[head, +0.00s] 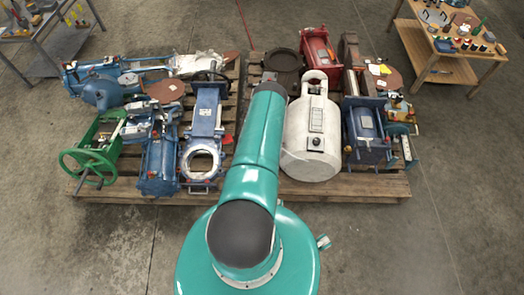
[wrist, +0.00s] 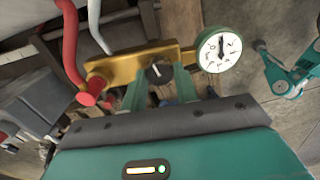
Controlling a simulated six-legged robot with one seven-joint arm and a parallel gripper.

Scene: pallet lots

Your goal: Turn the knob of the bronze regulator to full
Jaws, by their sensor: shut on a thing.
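The bronze regulator (wrist: 120,70) lies across the upper middle of the wrist view, a gold-coloured body with a round white gauge (wrist: 218,51) at its right end. The gauge has a dark needle pointing roughly up in the picture. A dark knob (wrist: 159,72) with a white pointer mark sits at the middle of the body. My gripper (wrist: 160,78) has one green finger on each side of the knob and is shut on it. The knob's lower part is hidden by the gripper. In the head view my arm hides my gripper, and I cannot make out the regulator surely there.
A red pipe (wrist: 69,45) and a white pipe (wrist: 97,25) stand close by the regulator's left end. The wooden pallet (head: 230,190) is crowded with machine parts, including a white cylinder (head: 311,140) and a green handwheel (head: 88,168). Concrete floor (head: 440,220) is clear at the right.

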